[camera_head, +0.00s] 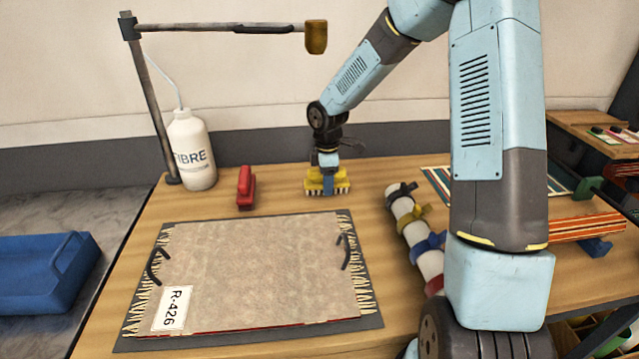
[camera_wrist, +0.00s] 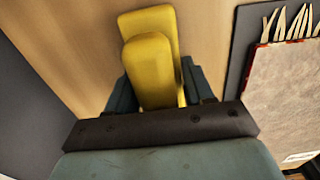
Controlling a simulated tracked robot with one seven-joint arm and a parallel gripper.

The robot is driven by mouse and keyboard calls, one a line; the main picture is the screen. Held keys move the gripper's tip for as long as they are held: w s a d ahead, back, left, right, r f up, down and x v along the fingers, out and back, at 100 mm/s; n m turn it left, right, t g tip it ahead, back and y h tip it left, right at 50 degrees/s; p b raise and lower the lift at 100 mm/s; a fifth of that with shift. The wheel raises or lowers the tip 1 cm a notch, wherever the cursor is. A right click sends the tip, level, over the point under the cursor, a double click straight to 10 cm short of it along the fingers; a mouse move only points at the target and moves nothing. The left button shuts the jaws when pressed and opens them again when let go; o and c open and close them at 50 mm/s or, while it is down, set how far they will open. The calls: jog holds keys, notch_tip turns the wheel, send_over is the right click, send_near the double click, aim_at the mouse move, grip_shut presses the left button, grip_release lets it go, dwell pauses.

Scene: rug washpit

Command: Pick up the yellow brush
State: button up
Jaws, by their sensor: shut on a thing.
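The yellow brush (camera_head: 341,181) is at the back of the wooden table, with pale bristles along its lower edge. It also shows in the wrist view as a yellow body with a raised grip (camera_wrist: 148,62). My gripper (camera_head: 328,184) points down over it and is shut on it, one dark finger on each side of the grip in the wrist view (camera_wrist: 155,90). The bristles look to be at or very near the tabletop; I cannot tell whether they touch it.
A red brush-like block (camera_head: 245,188) stands to the left, beside a white FIBRE bottle (camera_head: 193,150). A rug labelled R-426 (camera_head: 255,265) lies in front on a dark mat. A rolled bundle with straps (camera_head: 412,226) lies right. A blue tray (camera_head: 42,272) sits far left.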

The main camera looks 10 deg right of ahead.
jog(key=shift+r, duration=0.1)
jog(key=shift+r, duration=0.35)
notch_tip(320, 180, up, 2)
jog(key=shift+r, duration=0.25)
jog(key=s+d+r, duration=0.3)
jog(key=s+r, duration=0.6)
jog(key=s, duration=0.4)
jog(key=shift+s+r, duration=0.3)
jog(key=shift+s, duration=0.05)
